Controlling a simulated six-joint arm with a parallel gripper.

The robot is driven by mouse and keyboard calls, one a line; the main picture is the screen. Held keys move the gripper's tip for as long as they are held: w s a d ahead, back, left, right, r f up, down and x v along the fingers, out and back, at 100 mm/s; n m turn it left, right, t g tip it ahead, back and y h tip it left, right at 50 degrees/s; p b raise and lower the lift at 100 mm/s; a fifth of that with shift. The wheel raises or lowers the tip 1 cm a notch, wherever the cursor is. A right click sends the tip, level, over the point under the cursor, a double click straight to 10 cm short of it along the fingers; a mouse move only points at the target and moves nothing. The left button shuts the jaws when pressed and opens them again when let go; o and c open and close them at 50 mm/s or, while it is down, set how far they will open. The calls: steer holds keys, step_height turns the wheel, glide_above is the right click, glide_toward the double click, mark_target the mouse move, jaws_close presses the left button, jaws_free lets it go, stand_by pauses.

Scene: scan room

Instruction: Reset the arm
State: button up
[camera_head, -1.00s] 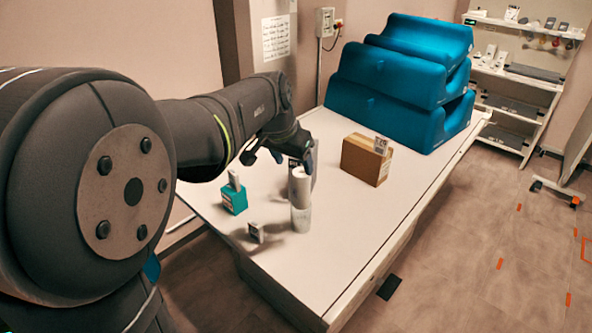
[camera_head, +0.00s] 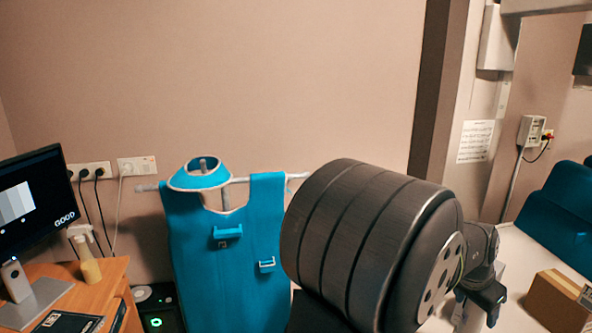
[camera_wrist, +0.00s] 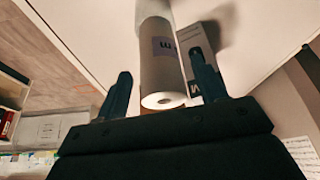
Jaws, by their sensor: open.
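My arm crosses the right half of the head view, and its gripper (camera_head: 486,300) points down over the white table (camera_head: 517,243) at the lower right. In the wrist view my gripper (camera_wrist: 162,78) is open, with its two dark fingers apart. A pale cylinder (camera_wrist: 161,72) with a dark label lies between the fingers in the picture; I cannot tell whether either finger touches it. A white box with dark print (camera_wrist: 196,68) is beside it, partly behind the right finger. My arm hides much of the table in the head view.
A cardboard box (camera_head: 556,303) stands on the table at the right, with blue cushions (camera_head: 556,212) behind it. A blue apron (camera_head: 240,258) hangs by the wall. A desk (camera_head: 95,285) with a monitor (camera_head: 38,205) is at the left.

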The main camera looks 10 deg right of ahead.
steer(key=x, duration=0.3)
steer(key=shift+f, duration=0.25)
step_height(320, 180, up, 2)
steer(key=shift+r, duration=0.9)
step_height(320, 180, down, 4)
steer(key=shift+r, duration=0.1)
steer(key=v, duration=1)
steer(key=shift+r, duration=0.4)
